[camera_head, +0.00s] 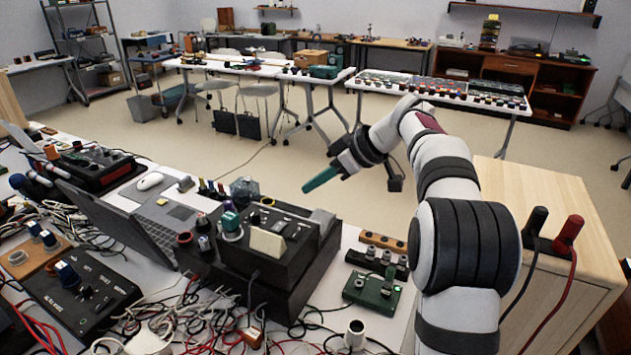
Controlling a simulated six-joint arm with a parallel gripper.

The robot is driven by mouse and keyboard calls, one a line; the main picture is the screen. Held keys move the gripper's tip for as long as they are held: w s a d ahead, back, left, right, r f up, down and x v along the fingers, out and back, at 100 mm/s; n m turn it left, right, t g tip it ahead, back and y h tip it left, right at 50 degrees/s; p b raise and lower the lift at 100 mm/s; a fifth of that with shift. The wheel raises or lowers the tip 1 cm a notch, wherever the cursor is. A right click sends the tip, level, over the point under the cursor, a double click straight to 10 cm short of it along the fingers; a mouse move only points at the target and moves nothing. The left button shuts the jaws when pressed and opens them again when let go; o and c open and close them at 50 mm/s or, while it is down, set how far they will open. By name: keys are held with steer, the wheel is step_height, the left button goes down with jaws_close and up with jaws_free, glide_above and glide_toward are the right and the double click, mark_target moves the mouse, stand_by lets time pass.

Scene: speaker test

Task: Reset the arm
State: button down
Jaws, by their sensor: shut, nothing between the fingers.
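My arm rises from the bottom right, bends over and reaches left above the cluttered bench. My gripper (308,187) has teal fingers pointing left and slightly down. The fingers are shut together with nothing between them. The gripper hangs in the air, and in the picture it lies above and right of the black control box (262,247). It touches nothing that I can see.
A laptop (128,222), a white mouse (150,181), a green circuit box (372,291) and tangled cables crowd the bench. A wooden box (552,215) with black and red plugs stands at right, close to my arm. Open floor lies beyond the bench.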

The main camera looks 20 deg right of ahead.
steer(key=s+a+f+m+g+h, duration=0.1)
steer(key=s+a+m+g, duration=0.15)
steer(key=s+a, duration=0.4)
steer(key=s+a+m+g, duration=0.1)
steer(key=s+a+m, duration=0.3)
steer(key=s, duration=0.5)
steer(key=s+a+f+m+g+h, duration=0.1)
steer(key=s+f+m, duration=0.3)
steer(key=s, duration=0.8)
steer(key=s+f+m+g+h, duration=0.1)
steer(key=s+f+m, duration=0.3)
steer(key=s, duration=0.8)
step_height(320, 180, down, 2)
steer(key=shift+a+f+g+h, duration=0.25)
steer(key=shift+a+g+h, duration=0.15)
steer(key=shift+h, duration=0.5)
